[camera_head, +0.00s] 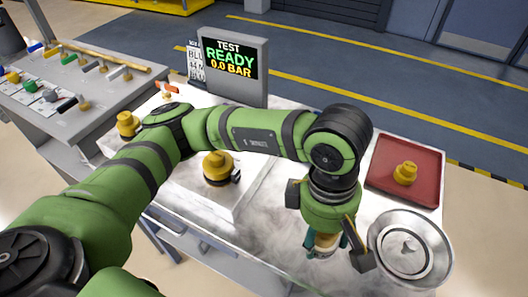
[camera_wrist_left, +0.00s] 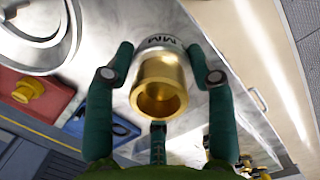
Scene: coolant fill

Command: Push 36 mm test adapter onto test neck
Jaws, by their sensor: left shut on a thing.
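My left gripper (camera_head: 326,244) is over the front of the bench, to the left of a round metal dish. It is shut on the adapter (camera_wrist_left: 160,88), a brass open-ended cylinder with a silver band whose lettering ends in "MM"; its size number cannot be read. In the left wrist view the green fingers (camera_wrist_left: 160,95) stand on either side of it. In the head view the adapter is mostly hidden by the gripper. A brass fitting with a dark collar (camera_head: 218,167) stands on a pale plate behind my arm; I cannot tell whether it is the test neck. My right gripper is not in view.
A red tray (camera_head: 383,190) holds a yellow fitting (camera_head: 405,174). The metal dish (camera_head: 410,268) stands in front of it. A display (camera_head: 232,65) reads "TEST READY 0.0 BAR". Another yellow fitting (camera_head: 127,124) stands at left. A side bench (camera_head: 45,110) holds several coloured parts.

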